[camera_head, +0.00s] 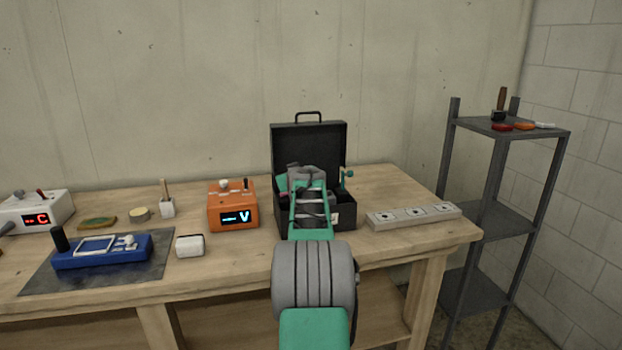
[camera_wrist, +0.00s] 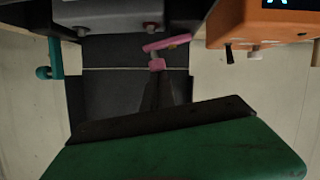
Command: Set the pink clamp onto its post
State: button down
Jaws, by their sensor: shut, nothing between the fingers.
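The pink clamp (camera_wrist: 166,43) shows in the wrist view as a bar with a pink block below it. It is just past the tips of my gripper (camera_wrist: 158,76). My gripper's dark fingers are together and point at the pink block. They hold nothing, and I cannot tell whether they touch it. A grey metal post (camera_wrist: 151,27) stands on the grey unit (camera_wrist: 115,18) close beside the pink bar. I cannot tell whether the clamp sits on the post. In the head view my gripper (camera_head: 305,178) is over the open black case (camera_head: 343,212), and my arm hides most of its inside.
A teal clamp (camera_head: 347,174) is at the case's right side, also in the wrist view (camera_wrist: 55,60). The orange meter (camera_head: 232,207) stands close left of the case. A grey socket strip (camera_head: 413,215) lies to the right. The case lid (camera_head: 309,145) stands up behind.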

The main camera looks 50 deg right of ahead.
jog(key=shift+w+a, duration=0.1)
jog(key=shift+r+p, duration=0.3)
jog(key=shift+r, duration=0.45)
jog(key=s+a+r, duration=0.6)
jog(key=r, duration=0.1)
jog(key=shift+s+a, duration=0.2)
jog(key=shift+s, duration=0.05)
jog(key=shift+r, duration=0.15)
